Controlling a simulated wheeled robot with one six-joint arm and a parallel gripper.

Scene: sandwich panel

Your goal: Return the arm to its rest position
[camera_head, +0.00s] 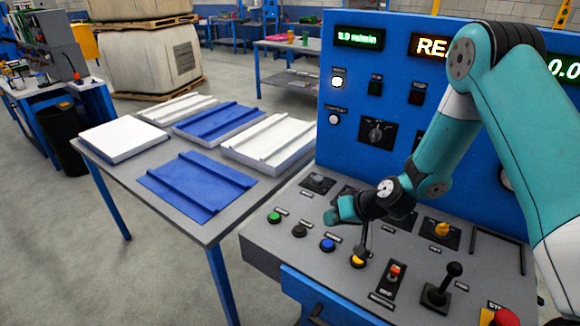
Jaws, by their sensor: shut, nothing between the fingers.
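My teal and black arm reaches in from the right side of the camera_head view, in front of the blue control panel (349,65). My gripper (360,256) points down over the grey console (262,238). Its fingers are shut with nothing between them. The tips are at or just above the yellow button (357,263); I cannot tell whether they touch it. The blue button (328,244), black button (299,230) and green button (274,217) lie in a row to the left.
A black joystick (441,286), an orange-red switch (394,272) and a red stop button (505,318) are right of my gripper. A yellow knob (442,230) sits behind. A table (222,225) with white and blue panels stands at left. Open floor lies beyond it.

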